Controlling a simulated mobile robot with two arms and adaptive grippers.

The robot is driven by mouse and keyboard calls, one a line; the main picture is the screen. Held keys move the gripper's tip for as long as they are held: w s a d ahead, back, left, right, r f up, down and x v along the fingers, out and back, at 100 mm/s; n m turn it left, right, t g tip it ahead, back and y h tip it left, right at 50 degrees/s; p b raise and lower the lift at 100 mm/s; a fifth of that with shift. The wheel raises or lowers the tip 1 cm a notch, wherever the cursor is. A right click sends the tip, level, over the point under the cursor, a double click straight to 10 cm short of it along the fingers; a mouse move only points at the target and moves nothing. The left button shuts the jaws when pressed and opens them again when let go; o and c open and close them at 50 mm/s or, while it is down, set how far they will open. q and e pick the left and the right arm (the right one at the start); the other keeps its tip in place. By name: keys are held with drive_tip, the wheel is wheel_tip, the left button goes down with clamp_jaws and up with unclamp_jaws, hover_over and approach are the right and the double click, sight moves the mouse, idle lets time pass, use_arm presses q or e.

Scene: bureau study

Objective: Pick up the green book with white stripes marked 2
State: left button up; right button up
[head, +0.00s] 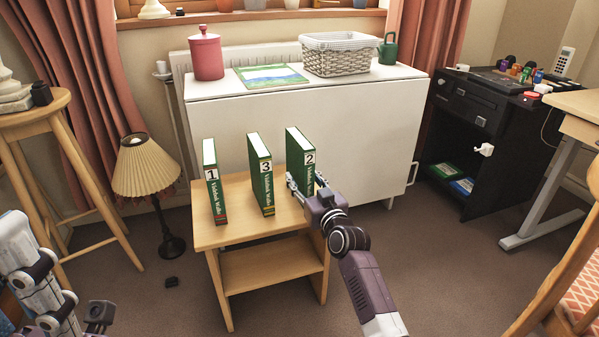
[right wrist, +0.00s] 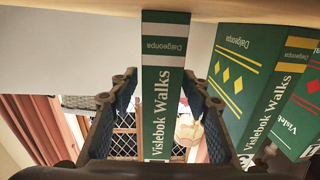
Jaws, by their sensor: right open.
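The green book marked 2 (head: 300,158) stands upright at the right end of a small wooden side table (head: 238,238). My right gripper (head: 303,184) is at its spine side, with fingers spread around the book. In the right wrist view the book's green spine with white stripes (right wrist: 163,60) lies between the two open fingers (right wrist: 161,95); a gap shows on each side near the tips. Books marked 3 (head: 261,172) and 1 (head: 213,182) stand upright to its left. Part of my left gripper (head: 98,315) shows low at the left; its finger opening is unclear.
Book 3, with yellow stripes (right wrist: 285,85), is beside my right gripper. A white cabinet (head: 375,135) stands close behind the side table, with a basket (head: 340,60) on top. A lamp (head: 146,170) stands left of the table. Floor in front is clear.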

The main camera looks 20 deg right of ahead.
clamp_jaws()
idle(0.3)
drive_tip(key=shift+r, duration=0.2)
